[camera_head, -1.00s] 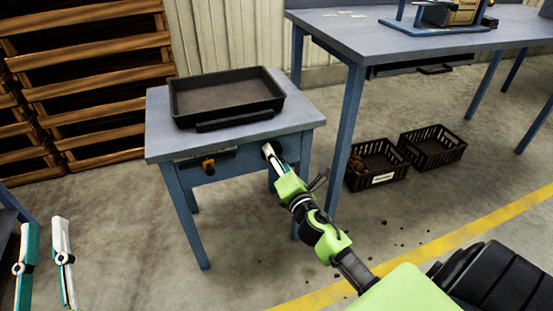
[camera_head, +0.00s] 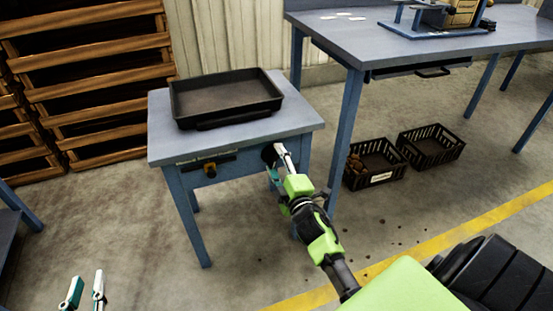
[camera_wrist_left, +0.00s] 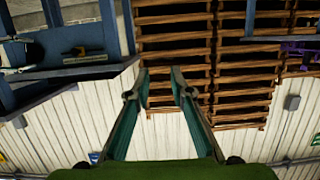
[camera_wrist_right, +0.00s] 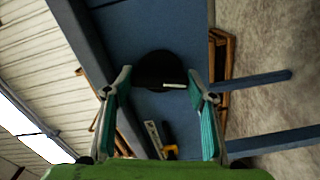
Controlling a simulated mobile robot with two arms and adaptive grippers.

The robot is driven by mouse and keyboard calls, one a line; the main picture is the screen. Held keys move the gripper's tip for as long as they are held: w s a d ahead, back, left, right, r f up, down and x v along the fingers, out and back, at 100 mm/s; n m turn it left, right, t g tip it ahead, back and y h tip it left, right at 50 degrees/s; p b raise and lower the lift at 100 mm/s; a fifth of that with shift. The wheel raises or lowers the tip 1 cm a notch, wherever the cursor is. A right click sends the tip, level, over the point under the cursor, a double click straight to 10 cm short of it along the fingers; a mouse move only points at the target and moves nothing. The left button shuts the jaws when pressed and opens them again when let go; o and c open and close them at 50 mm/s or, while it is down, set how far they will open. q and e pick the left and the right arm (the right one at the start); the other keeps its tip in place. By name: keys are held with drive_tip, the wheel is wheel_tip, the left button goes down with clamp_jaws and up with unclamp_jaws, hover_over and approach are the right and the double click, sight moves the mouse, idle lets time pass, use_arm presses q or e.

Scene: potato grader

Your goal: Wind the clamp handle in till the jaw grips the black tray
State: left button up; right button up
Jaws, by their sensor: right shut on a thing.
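The black tray (camera_head: 225,108) sits on the small blue table (camera_head: 160,147). A black bar, seemingly the clamp jaw (camera_head: 236,119), lies along its front side; I cannot tell whether they touch. The round black clamp handle (camera_head: 267,155) is on the table's front, toward the right; it also shows in the right wrist view (camera_wrist_right: 158,68). My right gripper (camera_head: 277,158) is shut on the handle, with its fingers on either side and partly hiding it. My left gripper (camera_head: 87,280) is open and empty at the lower left, away from the table.
A scale with an orange knob (camera_head: 210,170) is on the table front, left of the handle. A larger blue table (camera_head: 400,50) stands to the right, with black crates (camera_head: 432,147) below. Wooden pallets (camera_head: 90,65) are stacked at the left. Floor before the table is clear.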

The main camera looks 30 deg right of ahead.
use_arm(q)
drive_tip(key=shift+s+a+f+g+p, duration=0.15)
drive_tip(key=shift+s+f+g, duration=0.2)
drive_tip(key=shift+f, duration=0.3)
drive_tip(key=shift+s+a+f+g+p, duration=0.1)
drive_tip(key=shift+s+a+f+g, duration=0.15)
drive_tip(key=shift+f, duration=0.4)
drive_tip(key=shift+s+a+f+g+p, duration=0.1)
drive_tip(key=shift+s+f+g, duration=0.3)
drive_tip(key=shift+f, duration=0.25)
use_arm(e)
drive_tip(key=shift+f+m, duration=0.1)
drive_tip(key=shift+m, duration=0.8)
drive_tip(key=o, duration=1.1)
drive_tip(key=v, duration=1.2)
